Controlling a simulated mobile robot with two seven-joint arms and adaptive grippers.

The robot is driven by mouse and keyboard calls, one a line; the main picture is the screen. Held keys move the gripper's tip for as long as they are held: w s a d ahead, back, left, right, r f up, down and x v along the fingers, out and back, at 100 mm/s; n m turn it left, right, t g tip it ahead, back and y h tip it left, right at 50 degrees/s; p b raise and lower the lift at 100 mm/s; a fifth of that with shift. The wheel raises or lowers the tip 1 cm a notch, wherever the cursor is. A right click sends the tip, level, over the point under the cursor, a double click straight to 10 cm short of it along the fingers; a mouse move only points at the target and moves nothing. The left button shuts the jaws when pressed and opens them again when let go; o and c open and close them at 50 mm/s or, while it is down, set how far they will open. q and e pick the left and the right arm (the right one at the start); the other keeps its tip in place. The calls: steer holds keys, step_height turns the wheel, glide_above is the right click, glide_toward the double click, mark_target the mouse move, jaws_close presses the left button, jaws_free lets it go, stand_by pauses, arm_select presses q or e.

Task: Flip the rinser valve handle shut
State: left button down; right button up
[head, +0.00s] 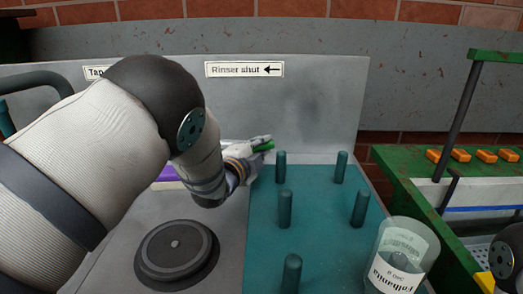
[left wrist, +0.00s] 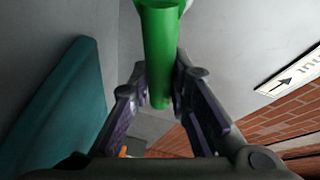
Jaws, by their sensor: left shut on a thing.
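In the left wrist view the handle (left wrist: 160,40) is a green bar coming down from the top. Its lower end sits between the two fingers of my left gripper (left wrist: 161,80), which is shut on it. The "Rinser shut" label (head: 244,69) is on the panel above, with an arrow pointing left. The valve body is mostly hidden behind my left arm and gripper. My right gripper is not in view.
A teal mat (head: 325,225) with several upright pegs lies right of the gripper. A clear labelled glass (head: 402,255) stands upside down over a peg. A round dark disc (head: 177,250) is set in the grey counter.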

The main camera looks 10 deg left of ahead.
arm_select(q)
steer(key=shift+a+r+n+t+p, duration=0.15)
steer(key=shift+a+r+n+t, duration=0.25)
steer(key=shift+r+n, duration=0.45)
steer(key=shift+a+r+n+t+p, duration=0.15)
steer(key=shift+r+n+t, duration=0.45)
steer(key=shift+n, duration=0.45)
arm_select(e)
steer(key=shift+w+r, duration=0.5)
